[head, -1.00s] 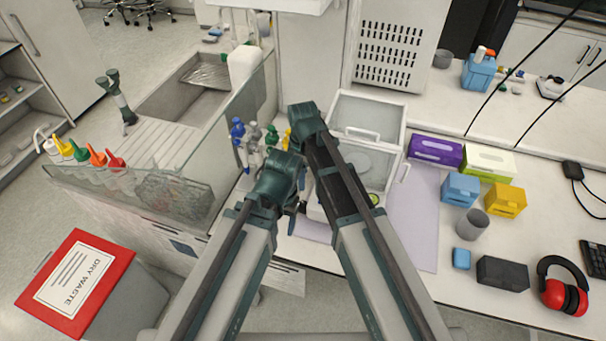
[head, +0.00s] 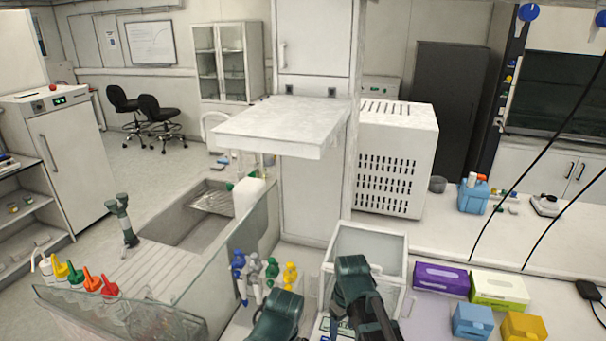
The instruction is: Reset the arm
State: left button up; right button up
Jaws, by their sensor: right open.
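My right arm comes up from the bottom edge in the head view, bent in front of the glass-walled box (head: 366,240). My right gripper (head: 342,327) is low at the bottom edge, mostly hidden by my own arm; it is open, and I see nothing held in it. Of my left arm only a dark green joint shows at the bottom, left of the right arm. My left gripper is out of view.
A purple box (head: 440,277), a green-white box (head: 499,290), a blue box (head: 473,321) and a yellow box (head: 524,327) are to the right. A white shelf (head: 285,122) juts out above.

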jog(key=s+d+m, duration=0.6)
jog(key=m, duration=0.2)
jog(key=s+a+f+n+h+b, duration=0.1)
jog(key=s+a+f+n+b, duration=0.3)
jog(key=a, duration=0.6)
jog(key=shift+s+a+f+g+b, duration=0.35)
jog(key=shift+s+f+b, duration=0.25)
jog(key=shift+f+b, duration=0.25)
jog(key=shift+r, duration=0.1)
